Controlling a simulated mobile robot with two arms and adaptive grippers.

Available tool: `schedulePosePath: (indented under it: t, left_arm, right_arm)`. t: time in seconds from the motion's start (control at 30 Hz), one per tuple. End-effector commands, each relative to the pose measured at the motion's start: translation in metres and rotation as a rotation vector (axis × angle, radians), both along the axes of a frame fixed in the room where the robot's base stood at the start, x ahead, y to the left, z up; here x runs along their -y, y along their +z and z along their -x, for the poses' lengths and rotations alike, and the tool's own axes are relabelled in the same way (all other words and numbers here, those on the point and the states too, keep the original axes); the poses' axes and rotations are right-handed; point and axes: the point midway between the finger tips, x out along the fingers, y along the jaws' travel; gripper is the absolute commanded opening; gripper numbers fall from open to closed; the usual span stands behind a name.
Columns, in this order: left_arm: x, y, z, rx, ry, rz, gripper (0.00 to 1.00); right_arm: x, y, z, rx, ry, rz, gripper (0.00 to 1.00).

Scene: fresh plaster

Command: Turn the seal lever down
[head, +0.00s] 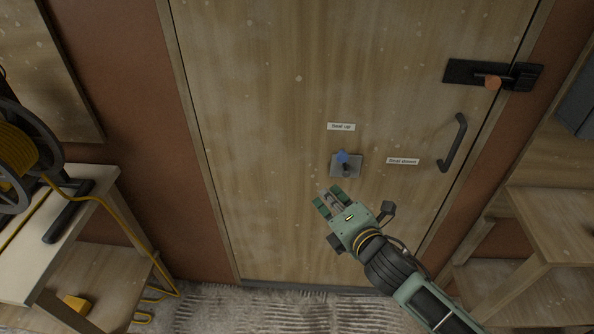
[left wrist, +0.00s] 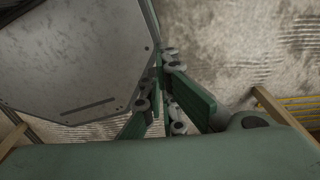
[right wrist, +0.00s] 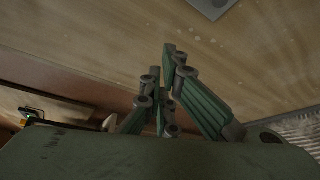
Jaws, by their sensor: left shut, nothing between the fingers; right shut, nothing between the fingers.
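The seal lever (head: 342,156) has a blue knob and sits on a small grey plate (head: 355,172) on the wooden door. Its knob is at the upper part of the plate, towards the label "Seal up" (head: 341,127). A second label, seemingly "Seal down" (head: 403,161), is to the right of the plate. My right gripper (head: 329,195) is shut and empty, just below the plate and apart from the lever. In the right wrist view only a grey plate corner (right wrist: 212,5) shows; the lever is out of view. My left gripper (left wrist: 165,60) is shut and empty.
A bench (head: 95,190) with a yellow cable reel (head: 18,150) stands left. Wooden shelving (head: 555,220) stands right.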

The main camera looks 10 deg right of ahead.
Motion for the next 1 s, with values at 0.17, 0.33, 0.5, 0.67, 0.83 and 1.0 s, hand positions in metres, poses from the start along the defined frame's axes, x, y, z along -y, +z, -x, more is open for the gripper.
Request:
schedulePosePath:
  t: [0.17,0.33,0.5,0.67,0.83,1.0]
  left_arm:
    - [0.006,0.004,0.000,0.000,-0.003,0.008,0.00]
    - [0.014,0.009,0.000,0.000,-0.003,0.017,0.00]
    - [0.010,0.013,-0.001,0.002,-0.002,0.013,0.00]
    - [0.003,0.020,-0.001,0.003,0.000,0.004,0.00]
    - [0.001,0.033,-0.002,0.004,0.002,0.001,0.00]
    - [0.001,0.035,-0.002,0.004,0.002,0.002,0.00]
  right_arm:
    - [-0.003,0.001,-0.015,0.007,0.002,0.007,0.00]
    - [-0.009,-0.005,-0.045,0.006,0.001,0.004,0.00]
    - [-0.015,-0.013,-0.076,0.005,0.002,0.003,0.00]
    - [-0.014,-0.015,-0.097,0.004,0.001,0.006,0.00]
    - [0.008,-0.004,-0.093,0.003,0.002,0.006,0.00]
    - [0.016,-0.002,-0.092,0.004,0.003,0.005,0.00]
